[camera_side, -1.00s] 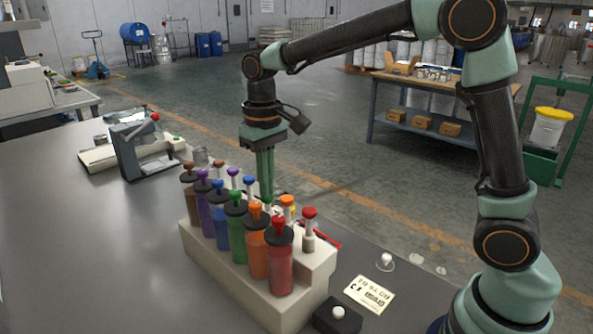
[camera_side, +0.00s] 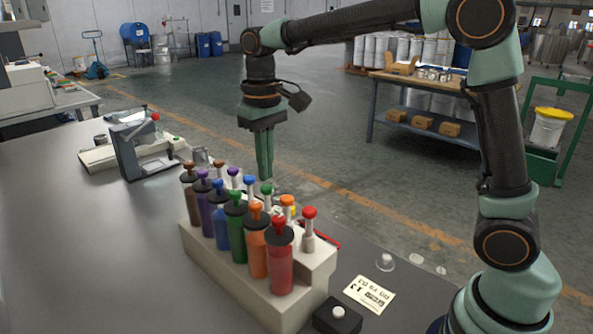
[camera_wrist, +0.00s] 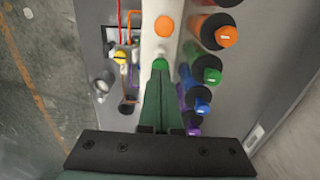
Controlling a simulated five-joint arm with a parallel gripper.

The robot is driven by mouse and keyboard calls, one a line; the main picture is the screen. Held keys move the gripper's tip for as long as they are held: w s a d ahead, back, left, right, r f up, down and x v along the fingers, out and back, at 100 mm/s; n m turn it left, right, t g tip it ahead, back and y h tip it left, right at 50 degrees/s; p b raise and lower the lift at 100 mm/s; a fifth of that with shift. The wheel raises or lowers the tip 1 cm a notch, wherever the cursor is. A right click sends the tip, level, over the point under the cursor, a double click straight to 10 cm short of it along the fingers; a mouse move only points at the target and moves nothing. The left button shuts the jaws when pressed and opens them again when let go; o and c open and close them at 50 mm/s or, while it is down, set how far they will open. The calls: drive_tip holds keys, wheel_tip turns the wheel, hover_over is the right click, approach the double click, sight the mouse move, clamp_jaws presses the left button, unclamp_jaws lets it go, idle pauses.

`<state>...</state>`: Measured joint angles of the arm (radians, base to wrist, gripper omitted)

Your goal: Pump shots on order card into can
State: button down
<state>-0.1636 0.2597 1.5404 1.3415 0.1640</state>
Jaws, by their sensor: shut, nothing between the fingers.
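My gripper (camera_side: 266,178) has its green fingers closed together and empty, pointing down over the back row of pumps. The green pump knob (camera_side: 267,188) of the back row is just below the fingertips; it also shows at the fingertips in the wrist view (camera_wrist: 160,63). A pale rack (camera_side: 215,265) holds colored cylinders in front, among them a green one (camera_side: 236,235), an orange one (camera_side: 257,250) and a red one (camera_side: 280,265). The order card (camera_side: 370,293) lies right of the rack, its print too small to read. A small grey can (camera_side: 200,156) stands behind the rack's far end.
A black box with a white button (camera_side: 338,316) sits at the rack's near end. A grey device with a red knob (camera_side: 136,147) stands at the far left of the table. The table left of the rack is clear.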

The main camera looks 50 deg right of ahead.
sight(267, 187)
idle(0.5)
drive_tip(key=shift+f, duration=1.85)
drive_tip(key=shift+r, duration=1.85)
drive_tip(key=shift+r, duration=2.55)
